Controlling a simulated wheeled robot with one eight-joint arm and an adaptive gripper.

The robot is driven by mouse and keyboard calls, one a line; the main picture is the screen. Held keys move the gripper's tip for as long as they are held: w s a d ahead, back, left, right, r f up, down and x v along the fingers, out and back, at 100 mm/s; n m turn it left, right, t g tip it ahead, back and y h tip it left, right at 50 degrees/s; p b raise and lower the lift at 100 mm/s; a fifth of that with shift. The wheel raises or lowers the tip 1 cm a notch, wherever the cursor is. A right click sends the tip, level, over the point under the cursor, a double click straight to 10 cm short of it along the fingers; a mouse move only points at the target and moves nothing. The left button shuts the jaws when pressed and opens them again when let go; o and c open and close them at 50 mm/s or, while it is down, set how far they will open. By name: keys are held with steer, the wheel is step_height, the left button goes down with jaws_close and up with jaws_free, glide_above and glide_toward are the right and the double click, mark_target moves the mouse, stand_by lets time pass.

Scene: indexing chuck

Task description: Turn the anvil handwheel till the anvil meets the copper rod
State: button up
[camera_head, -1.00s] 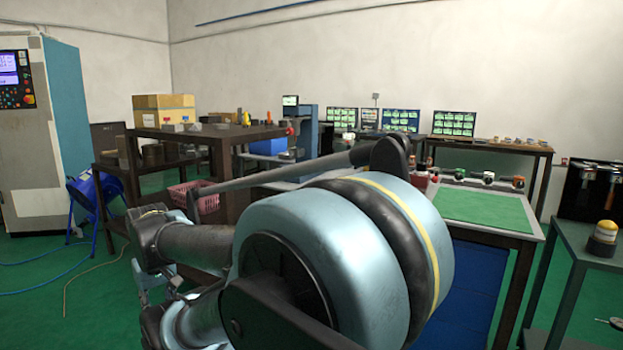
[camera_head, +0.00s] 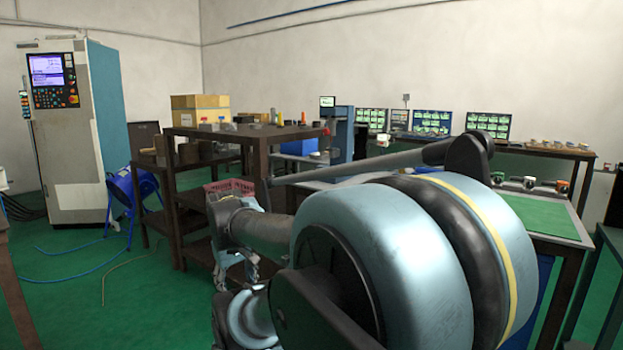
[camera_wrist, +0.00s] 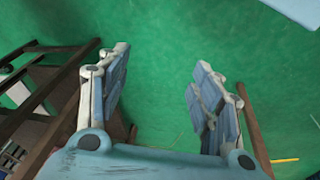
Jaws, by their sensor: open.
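My gripper (camera_wrist: 160,95) is open and empty in the wrist view, with its two blue-grey fingers apart over bare green floor. In the head view my arm fills the lower middle and right and hides part of the benches. I cannot make out the anvil handwheel, the anvil or the copper rod in either view. Small items stand on the far benches, too small to tell apart.
A dark shelf unit (camera_head: 215,150) stands left of centre, with a blue drum fan (camera_head: 133,190) and a tall control cabinet (camera_head: 75,140) further left. A green-topped bench (camera_head: 545,216) is at right. Green floor (camera_head: 90,300) is open at lower left.

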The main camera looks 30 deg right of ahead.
steer(key=w+d+r+n+t+h, duration=0.1)
steer(key=w+d+r+n+h, duration=0.5)
steer(key=w+d, duration=0.5)
steer(key=w+d+r+n+t+h, duration=0.1)
steer(key=w+d+r+n+h, duration=0.35)
steer(key=w+d+n, duration=0.5)
steer(key=w+d+r+n+t+h, duration=0.1)
steer(key=w+d+r+n+h, duration=0.4)
steer(key=w+d, duration=0.75)
steer(key=shift+n+h, duration=0.25)
steer(key=shift+n, duration=0.1)
steer(key=x, duration=0.5)
steer(key=w+x, duration=0.1)
steer(key=x, duration=1)
steer(key=shift+w+d+f, duration=0.1)
steer(key=shift+w+f, duration=0.25)
steer(key=shift+f, duration=0.05)
steer(key=c, duration=1.1)
steer(key=shift+a, duration=0.25)
steer(key=shift+d, duration=0.2)
